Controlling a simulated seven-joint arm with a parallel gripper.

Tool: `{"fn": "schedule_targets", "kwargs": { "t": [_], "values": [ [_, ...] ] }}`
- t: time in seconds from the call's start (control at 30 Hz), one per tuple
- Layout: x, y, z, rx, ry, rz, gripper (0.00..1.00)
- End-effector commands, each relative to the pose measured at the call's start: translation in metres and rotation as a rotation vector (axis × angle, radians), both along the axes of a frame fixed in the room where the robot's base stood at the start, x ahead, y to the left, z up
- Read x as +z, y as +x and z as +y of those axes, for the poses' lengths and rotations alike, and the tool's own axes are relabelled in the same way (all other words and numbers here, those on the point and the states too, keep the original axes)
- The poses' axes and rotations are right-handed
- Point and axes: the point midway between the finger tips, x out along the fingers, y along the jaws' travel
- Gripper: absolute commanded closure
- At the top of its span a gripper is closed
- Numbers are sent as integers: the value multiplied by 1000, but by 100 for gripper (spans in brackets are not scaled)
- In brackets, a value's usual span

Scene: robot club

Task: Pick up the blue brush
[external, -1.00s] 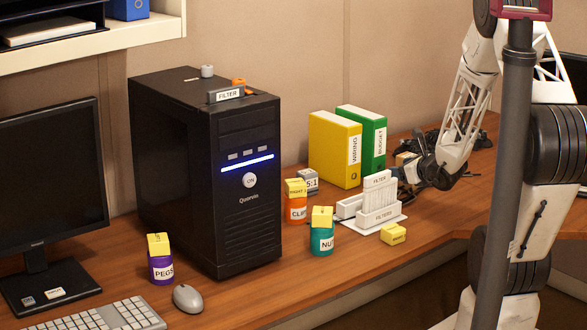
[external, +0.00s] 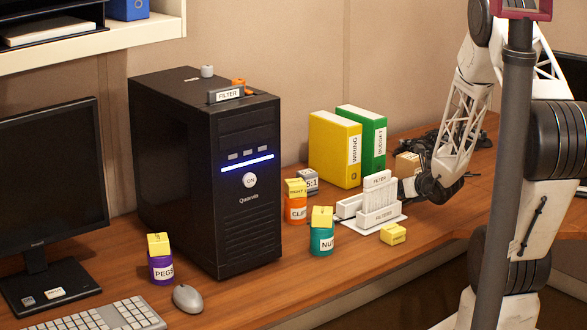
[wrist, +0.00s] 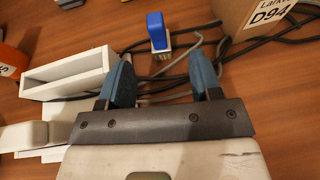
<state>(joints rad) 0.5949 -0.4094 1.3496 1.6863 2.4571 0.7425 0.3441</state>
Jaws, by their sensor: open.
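The blue brush (wrist: 156,32) lies on the wooden desk in the wrist view, with a blue handle and a pale bristle end pointing toward my gripper. My gripper (wrist: 163,78) is open and empty, its two blue fingers pointing toward the brush. The brush is just beyond the fingertips, roughly in line with the gap between them and apart from both. In the external view my gripper (external: 408,188) is low over the desk behind the white filter rack (external: 378,205). I cannot make out the brush in that view.
A white open holder (wrist: 65,75) stands close to the left finger. A labelled cardboard box (wrist: 250,15) is at the upper right, with dark and grey cables (wrist: 195,50) around the brush. Yellow and green binders (external: 335,150) stand behind the rack.

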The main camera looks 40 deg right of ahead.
Motion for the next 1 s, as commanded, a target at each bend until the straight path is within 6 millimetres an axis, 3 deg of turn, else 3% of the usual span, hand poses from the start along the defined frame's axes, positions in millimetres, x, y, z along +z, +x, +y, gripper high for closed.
{"fn": "schedule_targets", "kwargs": {
  "t": [0.33, 1.0],
  "values": [
    [-14, 34, -4, 0, -1, 0, 42],
    [-20, 48, -5, 1, 0, 0, 42]
  ]
}}
